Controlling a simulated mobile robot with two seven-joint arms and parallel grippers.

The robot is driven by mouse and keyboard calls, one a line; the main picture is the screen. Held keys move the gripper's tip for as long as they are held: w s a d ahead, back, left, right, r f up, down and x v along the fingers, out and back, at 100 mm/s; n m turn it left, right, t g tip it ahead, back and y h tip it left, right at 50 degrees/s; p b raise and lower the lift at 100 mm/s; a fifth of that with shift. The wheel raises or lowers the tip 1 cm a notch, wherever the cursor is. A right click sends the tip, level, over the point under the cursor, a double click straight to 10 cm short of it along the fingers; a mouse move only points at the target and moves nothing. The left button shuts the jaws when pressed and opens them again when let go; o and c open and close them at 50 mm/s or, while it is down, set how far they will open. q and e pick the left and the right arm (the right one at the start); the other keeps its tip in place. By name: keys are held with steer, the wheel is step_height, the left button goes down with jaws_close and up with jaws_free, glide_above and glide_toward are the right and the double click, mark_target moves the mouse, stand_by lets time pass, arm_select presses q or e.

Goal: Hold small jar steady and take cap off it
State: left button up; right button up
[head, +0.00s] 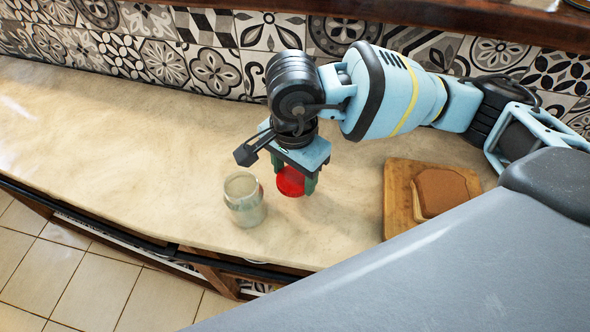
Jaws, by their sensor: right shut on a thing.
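The small jar (245,201) stands upright on the counter near its front edge. It is pale and see-through, and its top looks open. My right gripper (292,186) points down just to the right of the jar, with a finger on each side of a red cap (291,181). It is shut on the cap, which is apart from the jar. Part of the cap is hidden by the gripper body and fingers. My left gripper is not in view.
A wooden board (397,200) with slices of bread (440,191) lies on the counter to the right. The counter (120,150) is clear on the left. A patterned tile wall (215,70) runs behind it, and a dark rail runs along the front edge.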

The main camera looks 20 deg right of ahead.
mark_target(295, 174)
steer(key=shift+w+d+f, duration=0.1)
steer(key=shift+w+d, duration=0.2)
steer(key=shift+w, duration=0.3)
steer(key=shift+w+d+f, duration=0.1)
steer(key=shift+w+d, duration=0.2)
steer(key=shift+w, duration=0.3)
steer(key=shift+f, duration=1.7)
steer(key=shift+f, duration=0.15)
steer(key=o, duration=1.1)
steer(key=shift+c, duration=0.2)
